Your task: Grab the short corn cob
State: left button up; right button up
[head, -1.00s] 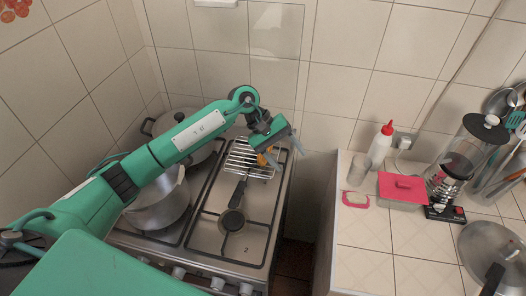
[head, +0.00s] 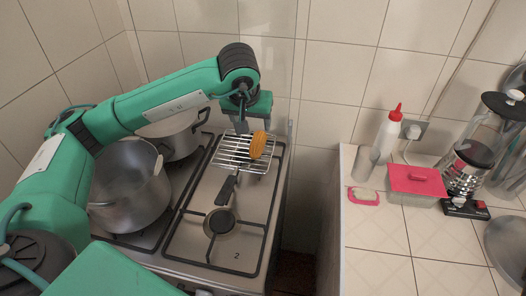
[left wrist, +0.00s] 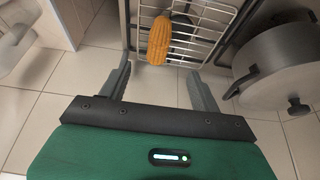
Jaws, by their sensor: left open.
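An orange-yellow corn cob (head: 258,145) lies on a wire grill rack (head: 232,150) over the stove's back burner. In the left wrist view the cob (left wrist: 159,41) rests on the rack's bars, just ahead of my fingertips and roughly centred between them. My left gripper (head: 250,128) is at the back of the rack, fingers downward, close to the cob. Its jaws (left wrist: 159,70) are open and empty in the left wrist view; contact with the cob does not show. My right gripper is not in view.
Pots (head: 130,190) stand on the left burners. The rack has a black handle (head: 227,188) towards the front. A white bottle (head: 388,130), a red-lidded box (head: 415,182) and a glass appliance (head: 478,150) stand on the counter, right of a gap. The tiled wall is close behind.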

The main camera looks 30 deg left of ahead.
aim_at(257, 142)
pick_arm(q)
jog(key=p+x, duration=0.2)
jog(key=x, duration=0.5)
jog(key=shift+w+f, duration=0.2)
jog(key=shift+f, duration=0.15)
jog(key=shift+w+f+p, duration=0.2)
jog(key=shift+f+p, duration=0.2)
jog(key=shift+f, duration=0.05)
jog(key=p+x, duration=0.1)
jog(key=x, duration=0.2)
jog(key=shift+w+f+p, duration=0.2)
jog(key=shift+f+p, duration=0.05)
jog(key=shift+p, duration=0.1)
jog(key=shift+w+f, duration=0.15)
jog(key=shift+f, duration=0.3)
jog(key=shift+c, duration=0.2)
jog(key=c, duration=1.1)
